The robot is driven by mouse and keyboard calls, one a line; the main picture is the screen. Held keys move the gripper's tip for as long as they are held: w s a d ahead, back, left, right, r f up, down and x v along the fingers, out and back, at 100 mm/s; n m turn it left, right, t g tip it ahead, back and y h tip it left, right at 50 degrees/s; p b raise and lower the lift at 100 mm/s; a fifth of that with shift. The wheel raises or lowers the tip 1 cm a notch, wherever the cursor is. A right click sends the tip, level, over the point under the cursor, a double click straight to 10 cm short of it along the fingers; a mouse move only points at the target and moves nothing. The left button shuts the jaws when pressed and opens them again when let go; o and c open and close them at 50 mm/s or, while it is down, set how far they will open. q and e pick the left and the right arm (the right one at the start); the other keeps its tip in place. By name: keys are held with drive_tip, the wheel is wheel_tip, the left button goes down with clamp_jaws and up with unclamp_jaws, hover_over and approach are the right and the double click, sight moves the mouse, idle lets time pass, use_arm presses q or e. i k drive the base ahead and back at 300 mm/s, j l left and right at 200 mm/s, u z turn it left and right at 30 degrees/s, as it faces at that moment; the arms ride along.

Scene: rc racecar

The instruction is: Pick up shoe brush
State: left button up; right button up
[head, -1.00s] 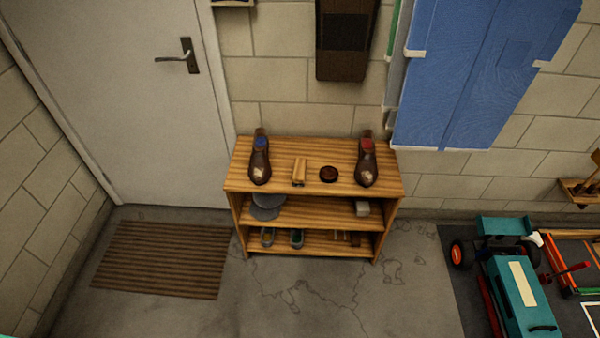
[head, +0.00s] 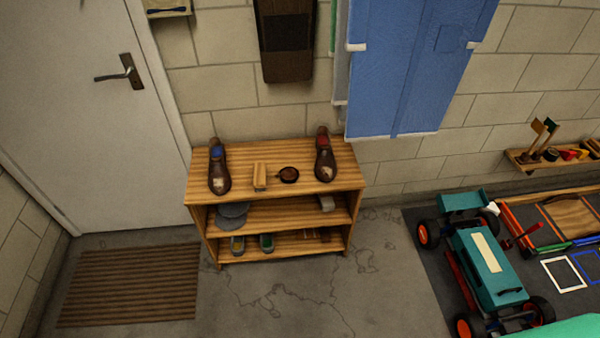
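A wooden shoe rack (head: 278,207) stands against the block wall. On its top board, a small tan wooden block (head: 260,176) that looks like the shoe brush lies between two brown shoes. The left shoe (head: 219,170) has a blue patch and the right shoe (head: 325,160) a red one. A small round dark tin (head: 288,174) lies just right of the brush. Neither of my grippers shows in the head view, and nothing touches the brush.
The middle shelf holds a grey cap-like item (head: 232,212); small shoes (head: 266,243) sit below. A slatted mat (head: 130,286) lies by the door (head: 80,110). A teal toy car (head: 490,265) is at right. The floor (head: 290,300) before the rack is clear.

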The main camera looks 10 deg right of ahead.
sight(260, 168)
drive_tip(key=i+l+u, duration=0.2)
drive_tip(key=i+l, duration=0.3)
drive_tip(key=i+l+u, duration=0.2)
drive_tip(key=i+l, duration=0.25)
drive_tip(key=l, duration=0.25)
